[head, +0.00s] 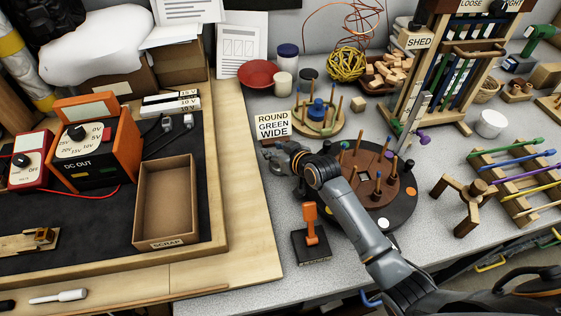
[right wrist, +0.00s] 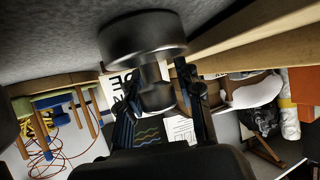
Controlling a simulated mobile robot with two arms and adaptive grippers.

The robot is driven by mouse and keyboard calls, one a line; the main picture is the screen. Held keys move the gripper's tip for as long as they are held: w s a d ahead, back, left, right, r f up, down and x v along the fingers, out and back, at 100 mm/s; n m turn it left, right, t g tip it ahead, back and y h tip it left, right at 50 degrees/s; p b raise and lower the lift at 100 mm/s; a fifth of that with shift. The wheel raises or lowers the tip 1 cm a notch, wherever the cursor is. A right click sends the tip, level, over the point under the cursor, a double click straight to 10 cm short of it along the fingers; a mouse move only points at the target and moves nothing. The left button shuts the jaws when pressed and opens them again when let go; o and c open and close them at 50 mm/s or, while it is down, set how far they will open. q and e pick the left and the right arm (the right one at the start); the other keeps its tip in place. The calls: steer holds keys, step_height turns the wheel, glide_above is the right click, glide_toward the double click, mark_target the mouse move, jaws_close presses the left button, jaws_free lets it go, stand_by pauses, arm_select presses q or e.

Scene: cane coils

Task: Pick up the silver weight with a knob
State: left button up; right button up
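The silver weight (right wrist: 143,38) fills the upper middle of the right wrist view. It is a wide metal disc with a narrower neck and a rounded knob (right wrist: 156,96). My right gripper (right wrist: 158,88) has one finger on each side of the knob, and both fingers look pressed against it. The weight's broad end lies against or very close to the grey table top; a gap cannot be made out. In the head view my right gripper (head: 274,155) is just below the ROUND GREEN WIDE card, and the weight is hard to tell from the fingers. My left gripper is not in view.
The ROUND GREEN WIDE card (head: 272,125) stands close behind the gripper. A dark round board with pegs (head: 393,192) lies to the right, partly under my arm. An orange-handled stand (head: 311,240) is in front. A wooden board edge (head: 240,190) is at the left.

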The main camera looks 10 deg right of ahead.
steer(key=shift+w+a+f, duration=0.1)
steer(key=shift+w+f, duration=0.05)
steer(key=shift+w, duration=0.05)
steer(key=shift+c, duration=0.4)
jaws_close()
steer(key=shift+r, duration=0.2)
steer(key=s+d+r+m+h, duration=0.1)
steer(key=s+r, duration=0.1)
steer(key=r, duration=0.9)
steer(key=s+d+r+m+h, duration=0.1)
steer(key=s+d+r, duration=0.15)
steer(key=r, duration=0.75)
steer(key=s+d+r+m+h, duration=0.2)
steer(key=s+d+r, duration=0.2)
steer(key=s+r, duration=0.3)
steer(key=shift+s+r+t+h, duration=0.3)
steer(key=shift+s+r+t, duration=0.1)
steer(key=shift+s, duration=0.1)
